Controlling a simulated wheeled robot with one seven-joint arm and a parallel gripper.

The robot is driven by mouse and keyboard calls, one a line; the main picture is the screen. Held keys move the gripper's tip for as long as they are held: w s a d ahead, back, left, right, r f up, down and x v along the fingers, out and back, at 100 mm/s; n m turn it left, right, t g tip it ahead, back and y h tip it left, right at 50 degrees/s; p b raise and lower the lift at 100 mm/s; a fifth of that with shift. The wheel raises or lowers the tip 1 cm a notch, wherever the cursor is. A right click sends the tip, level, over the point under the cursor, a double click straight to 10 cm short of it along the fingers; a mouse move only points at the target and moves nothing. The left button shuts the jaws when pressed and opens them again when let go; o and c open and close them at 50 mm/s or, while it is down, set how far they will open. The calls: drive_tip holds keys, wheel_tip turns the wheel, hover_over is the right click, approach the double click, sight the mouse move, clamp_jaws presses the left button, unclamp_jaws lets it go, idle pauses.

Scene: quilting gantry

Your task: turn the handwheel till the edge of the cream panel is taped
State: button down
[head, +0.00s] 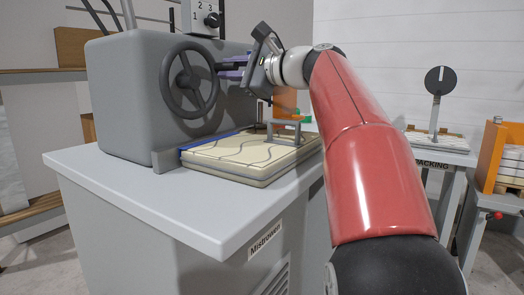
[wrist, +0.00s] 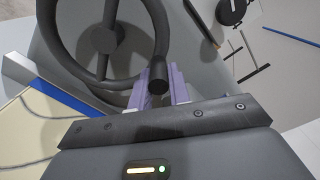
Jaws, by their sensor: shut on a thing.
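The dark handwheel (head: 185,79) is on the side of the grey machine housing and also fills the upper left of the wrist view (wrist: 104,40). My gripper (head: 231,68) is at the wheel's right. Its purple fingers (wrist: 160,88) are shut on the wheel's dark handle (wrist: 157,76). The cream panel (head: 238,153) with wavy stitch lines lies flat on the grey table below the wheel. A blue strip (head: 205,142) runs along its edge nearest the housing. The wrist view shows the panel (wrist: 28,128) and the blue strip (wrist: 50,95) beside a grey guide. The strip's far end is not clear.
The grey housing (head: 125,85) stands behind the wheel. A dial box (head: 201,18) is above. The table's front (head: 190,205) is clear.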

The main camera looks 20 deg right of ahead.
sight(217, 88)
drive_tip(key=shift+a+f, duration=0.3)
drive_tip(key=shift+f, duration=0.05)
drive_tip(key=shift+f+b, duration=0.65)
drive_tip(key=shift+f, duration=0.15)
drive_tip(key=shift+s+f+b, duration=0.1)
drive_tip(key=shift+f+b, duration=0.6)
drive_tip(key=shift+f, duration=0.15)
drive_tip(key=shift+a, duration=0.1)
